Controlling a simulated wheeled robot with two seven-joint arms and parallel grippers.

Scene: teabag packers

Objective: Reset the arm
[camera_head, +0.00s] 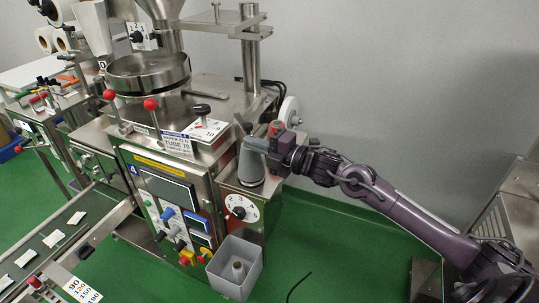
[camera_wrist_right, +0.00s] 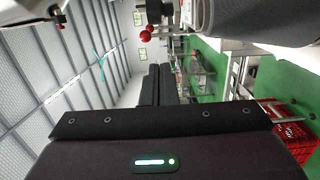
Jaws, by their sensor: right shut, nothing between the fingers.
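My right arm comes in from the right in the head view. Its gripper (camera_head: 256,143) is shut and empty, at the upper right of the packing machine (camera_head: 165,195), by a grey cone-shaped part (camera_head: 250,166). I cannot tell whether it touches the cone. In the right wrist view the dark gripper fingers (camera_wrist_right: 156,86) are together, with nothing seen between them. My left gripper is not in view.
The machine has red ball-ended levers (camera_head: 150,104), a round dial (camera_head: 241,208) and a grey open box (camera_head: 236,268) at its front. A conveyor (camera_head: 80,232) with several small packets runs at the left.

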